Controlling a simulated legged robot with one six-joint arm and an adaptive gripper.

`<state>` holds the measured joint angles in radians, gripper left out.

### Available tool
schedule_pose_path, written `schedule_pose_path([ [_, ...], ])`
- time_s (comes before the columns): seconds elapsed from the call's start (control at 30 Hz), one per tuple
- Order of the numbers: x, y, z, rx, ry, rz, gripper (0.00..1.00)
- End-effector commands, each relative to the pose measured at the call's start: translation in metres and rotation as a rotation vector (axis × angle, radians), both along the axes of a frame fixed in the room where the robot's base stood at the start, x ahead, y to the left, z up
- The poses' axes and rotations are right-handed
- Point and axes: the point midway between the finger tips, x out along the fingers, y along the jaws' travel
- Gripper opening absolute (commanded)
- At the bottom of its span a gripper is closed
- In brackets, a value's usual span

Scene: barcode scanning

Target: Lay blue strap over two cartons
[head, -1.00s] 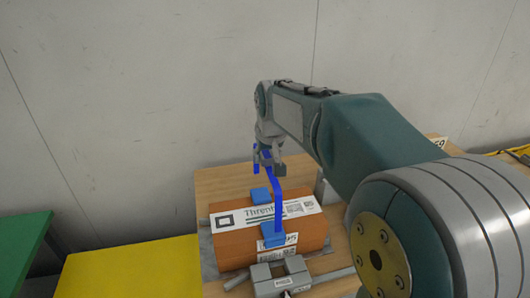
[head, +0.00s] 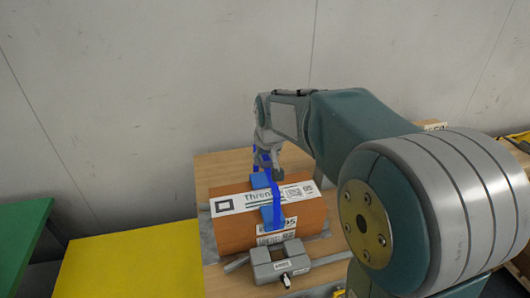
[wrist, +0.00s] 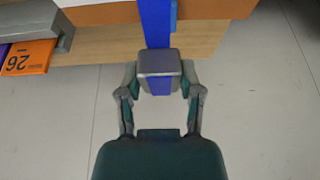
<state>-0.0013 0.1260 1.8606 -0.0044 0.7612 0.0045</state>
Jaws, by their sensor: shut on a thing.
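Orange-brown carton surface (head: 312,213) with a white printed band sits on the wooden table in the head view; whether it is two cartons side by side I cannot tell. The blue strap (head: 275,205) runs over its top, from the near blue clip (head: 271,217) back to my gripper (head: 268,160). A second blue clip (head: 260,181) is at the back of the top. My gripper, seen in the wrist view (wrist: 160,65), is shut on the strap (wrist: 157,22) beyond the carton's far edge. A short strap end hangs out past the fingers.
A grey clamp-like fixture (head: 280,262) stands in front of the carton. A yellow surface (head: 135,265) and a green one (head: 25,235) are at the left.

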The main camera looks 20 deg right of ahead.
Motion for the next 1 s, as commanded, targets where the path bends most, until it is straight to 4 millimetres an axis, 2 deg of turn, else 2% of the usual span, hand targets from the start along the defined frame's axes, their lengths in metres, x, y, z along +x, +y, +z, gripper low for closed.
schedule_pose_path([
  [1.0,0.000,0.000,-0.061,0.000,0.001,0.000,0.00],
])
